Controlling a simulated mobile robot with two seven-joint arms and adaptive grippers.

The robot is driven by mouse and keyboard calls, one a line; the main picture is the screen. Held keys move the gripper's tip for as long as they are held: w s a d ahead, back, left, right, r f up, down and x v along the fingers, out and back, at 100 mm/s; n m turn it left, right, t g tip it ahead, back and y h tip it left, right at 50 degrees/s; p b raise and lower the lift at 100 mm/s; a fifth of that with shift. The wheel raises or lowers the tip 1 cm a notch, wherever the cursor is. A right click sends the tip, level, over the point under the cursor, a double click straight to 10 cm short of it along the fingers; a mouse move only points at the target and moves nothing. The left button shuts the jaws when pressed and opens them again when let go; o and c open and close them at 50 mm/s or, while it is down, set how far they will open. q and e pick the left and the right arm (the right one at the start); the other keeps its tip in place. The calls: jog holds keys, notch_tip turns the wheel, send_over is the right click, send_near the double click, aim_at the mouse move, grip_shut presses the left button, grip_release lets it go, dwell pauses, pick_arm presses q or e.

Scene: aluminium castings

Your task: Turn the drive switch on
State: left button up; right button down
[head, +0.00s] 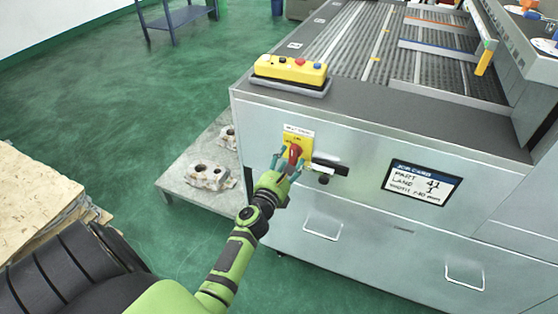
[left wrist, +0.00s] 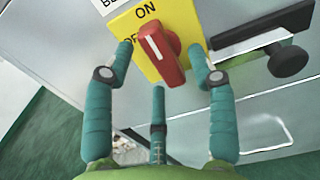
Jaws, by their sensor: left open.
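The drive switch is a red rotary knob (head: 294,153) on a yellow plate (head: 297,141) on the front of the grey machine. In the left wrist view the red knob (left wrist: 161,54) lies slanted on the yellow plate (left wrist: 190,22), with ON printed above it. A second word, partly hidden, is at its left, starting with O. Whether the knob points at ON or at the other word is unclear. My left gripper (head: 286,165) is open in front of the switch. Its teal fingers (left wrist: 160,60) stand on both sides of the knob and below it, not visibly gripping it.
A black handle (head: 327,167) sticks out just right of the switch. A job card (head: 423,183) is farther right. A yellow button box (head: 290,72) sits on the machine's top edge. Castings (head: 208,176) lie on a low plate to the left.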

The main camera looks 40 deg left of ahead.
pick_arm(q)
jog(key=v, duration=1)
jog(key=shift+s, duration=0.2)
jog(key=shift+d, duration=0.1)
jog(key=s+d+f+m+g+h, duration=0.2)
jog(key=s+d+f+m+g, duration=0.15)
jog(key=f+m, duration=0.45)
jog(key=s+d+f+m+g+h, duration=0.2)
jog(key=d+f+m, duration=0.3)
jog(key=f, duration=0.6)
jog(key=s+d+f+m+g+h, duration=0.1)
jog(key=s+d+f+m+g, duration=0.2)
jog(key=f+m, duration=0.5)
jog(key=s+f+m+g, duration=0.2)
jog(key=s+f+m, duration=0.3)
jog(key=s, duration=0.4)
jog(key=s+f+m+g, duration=0.3)
jog(key=s+f+m, duration=0.3)
jog(key=s+m, duration=0.2)
jog(key=s+f+m+g+y, duration=0.1)
jog(key=s+f+m+g, duration=0.2)
jog(key=s, duration=0.9)
notch_tip(320, 180, down, 3)
jog(key=m, duration=0.4)
jog(key=shift+a+f, duration=0.2)
jog(key=shift+a, duration=0.2)
